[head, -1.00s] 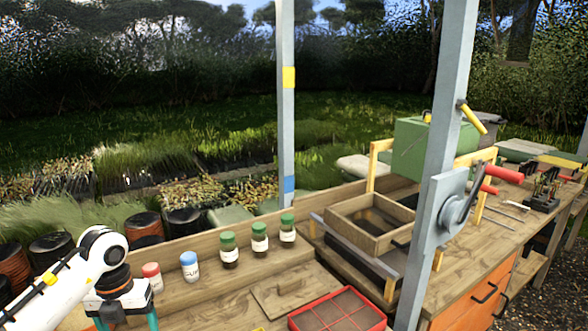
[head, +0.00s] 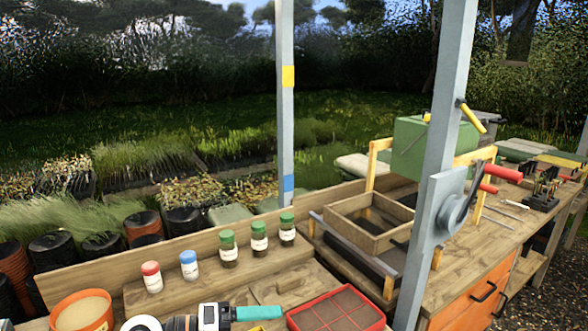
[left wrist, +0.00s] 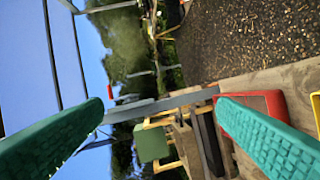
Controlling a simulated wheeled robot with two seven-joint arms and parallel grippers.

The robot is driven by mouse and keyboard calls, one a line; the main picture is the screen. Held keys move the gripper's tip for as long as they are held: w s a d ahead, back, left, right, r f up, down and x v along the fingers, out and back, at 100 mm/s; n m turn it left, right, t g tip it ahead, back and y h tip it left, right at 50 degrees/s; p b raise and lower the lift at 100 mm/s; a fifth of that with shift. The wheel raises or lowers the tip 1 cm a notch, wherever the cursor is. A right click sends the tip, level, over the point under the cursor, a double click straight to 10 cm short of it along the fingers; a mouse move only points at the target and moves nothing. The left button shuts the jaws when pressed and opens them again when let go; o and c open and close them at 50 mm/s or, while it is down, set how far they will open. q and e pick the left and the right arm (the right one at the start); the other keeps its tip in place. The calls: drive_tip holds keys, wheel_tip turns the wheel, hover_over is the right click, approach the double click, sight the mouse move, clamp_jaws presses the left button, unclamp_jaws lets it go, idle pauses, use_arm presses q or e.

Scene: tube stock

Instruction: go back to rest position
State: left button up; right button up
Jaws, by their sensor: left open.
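My left gripper (head: 258,313) is low in the head view, at the bottom edge over the wooden bench. One teal finger points right, towards the red tray (head: 318,303). In the left wrist view both teal fingers of the left gripper (left wrist: 160,108) are spread wide with nothing between them. The red tray also shows there behind the lower right finger (left wrist: 265,145). My right gripper is in neither view.
Bottles with red (head: 152,278), blue (head: 189,266) and green caps (head: 228,250) stand on a bench ledge. An orange pot (head: 62,308) is at lower left. A grey post (head: 438,170) rises at right, beside a wooden frame box (head: 365,238).

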use_arm(q)
drive_tip(key=a+r+n+t+y, duration=0.3)
drive_tip(key=a+r+n+t, duration=0.25)
drive_tip(key=n+t, duration=0.95)
drive_tip(key=s+a+f+n+g+y, duration=0.35)
drive_tip(key=a+f+n+y, duration=0.65)
drive_tip(key=f+n+y, duration=0.4)
drive_tip(key=s+f+n+g+h, duration=0.1)
drive_tip(key=s+f+n+g, duration=0.1)
drive_tip(key=s+f+g, duration=0.6)
drive_tip(key=s+f+n+g, duration=0.2)
drive_tip(key=s+f+g, duration=0.25)
drive_tip(key=s, duration=0.85)
wheel_tip(320, 180, down, 33)
drive_tip(key=s+g+b, duration=0.1)
drive_tip(key=b, duration=0.5)
drive_tip(key=s+a+f+g+b, duration=0.1)
drive_tip(key=s+f+b, duration=0.3)
drive_tip(key=s+f, duration=1.1)
wheel_tip(320, 180, down, 4)
drive_tip(key=shift+s+a+r+g, duration=0.15)
drive_tip(key=shift+a+g, duration=0.15)
drive_tip(key=shift+a, duration=0.15)
